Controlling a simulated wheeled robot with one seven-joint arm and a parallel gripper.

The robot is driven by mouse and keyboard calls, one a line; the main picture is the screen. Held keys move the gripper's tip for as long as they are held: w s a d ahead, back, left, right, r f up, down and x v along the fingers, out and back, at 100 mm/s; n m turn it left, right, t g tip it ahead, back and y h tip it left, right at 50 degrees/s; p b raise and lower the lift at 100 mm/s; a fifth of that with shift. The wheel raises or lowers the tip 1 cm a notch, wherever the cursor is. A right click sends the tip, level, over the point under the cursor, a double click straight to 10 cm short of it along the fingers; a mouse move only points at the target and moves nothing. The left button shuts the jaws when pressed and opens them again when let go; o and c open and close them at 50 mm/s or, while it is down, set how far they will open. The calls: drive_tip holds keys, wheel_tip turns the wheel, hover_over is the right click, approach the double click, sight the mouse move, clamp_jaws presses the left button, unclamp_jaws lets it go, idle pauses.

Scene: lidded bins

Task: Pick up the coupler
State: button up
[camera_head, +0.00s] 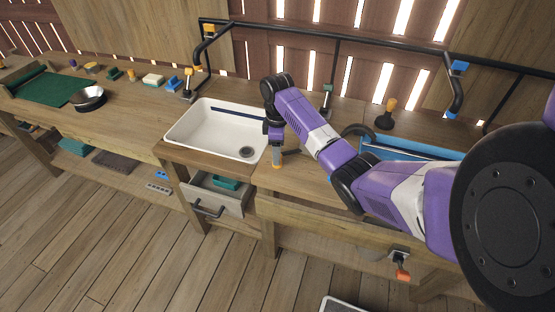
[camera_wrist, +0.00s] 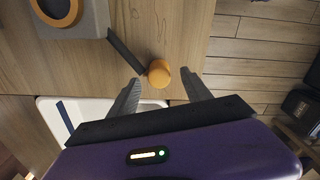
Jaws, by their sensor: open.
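My gripper (camera_head: 276,153) points down over the wooden counter, just right of the white sink. In the wrist view its two grey fingers are spread apart and empty. A round orange knob (camera_wrist: 158,72) with a dark flat bar (camera_wrist: 124,52) beside it lies between and slightly beyond the fingertips; I see no clear grip on it. In the head view, orange (camera_head: 277,166) shows at the fingertips, with the dark bar to their right. This piece may be the coupler, but I cannot tell for certain. The fingers partly hide it in the head view.
The white sink (camera_head: 180,134) is left of my gripper, above an open drawer (camera_head: 228,200). A black rail (camera_head: 280,32) runs along the back. A blue bin (camera_head: 415,153) and an orange-topped plunger-like object (camera_head: 386,117) stand right. A grey block with an orange ring (camera_wrist: 88,22) is nearby.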

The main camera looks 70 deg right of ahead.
drive_tip(key=shift+f, duration=1.6)
clamp_jaws()
drive_tip(key=shift+r, duration=0.15)
